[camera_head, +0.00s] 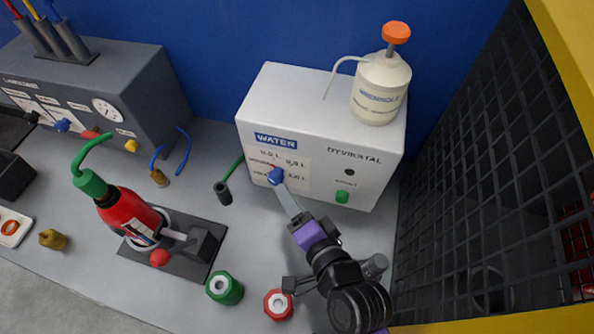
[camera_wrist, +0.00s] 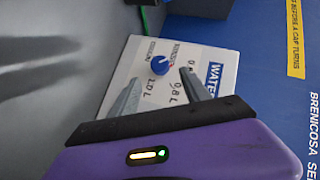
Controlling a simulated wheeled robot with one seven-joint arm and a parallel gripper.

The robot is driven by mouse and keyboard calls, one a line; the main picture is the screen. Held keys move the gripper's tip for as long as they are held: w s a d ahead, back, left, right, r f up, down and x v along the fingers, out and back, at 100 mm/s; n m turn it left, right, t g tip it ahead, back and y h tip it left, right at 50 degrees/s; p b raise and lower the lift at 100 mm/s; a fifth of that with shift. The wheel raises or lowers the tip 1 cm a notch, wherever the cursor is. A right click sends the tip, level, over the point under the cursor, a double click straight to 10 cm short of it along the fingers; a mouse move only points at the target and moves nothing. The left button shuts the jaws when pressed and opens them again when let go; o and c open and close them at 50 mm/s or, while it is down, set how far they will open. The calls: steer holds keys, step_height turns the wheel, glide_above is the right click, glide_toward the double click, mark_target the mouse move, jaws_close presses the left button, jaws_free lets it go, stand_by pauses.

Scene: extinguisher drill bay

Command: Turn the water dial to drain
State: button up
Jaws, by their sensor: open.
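The water dial (camera_head: 276,175) is a blue knob on the front of the white water box (camera_head: 320,128). Printed marks surround it, and their small text is hard to read. In the wrist view the dial (camera_wrist: 162,65) has a pale pointer and shows beyond and between my fingertips. My gripper (camera_head: 280,190) reaches up to the dial from below right in the head view. In the wrist view my gripper (camera_wrist: 160,86) is open, with its two grey fingers apart and nothing visible held between them. I cannot tell whether a finger touches the dial.
A green button (camera_head: 342,197) is right of the dial. A pump bottle (camera_head: 381,90) stands on the box. Green (camera_head: 224,288) and red (camera_head: 278,305) caps sit in front. A black mesh wall (camera_head: 480,190) bounds the right.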

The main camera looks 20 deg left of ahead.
mark_target(279, 180)
steer(key=shift+p+x, duration=0.8)
steer(key=shift+x, duration=3.1)
steer(key=shift+c, duration=0.4)
jaws_close()
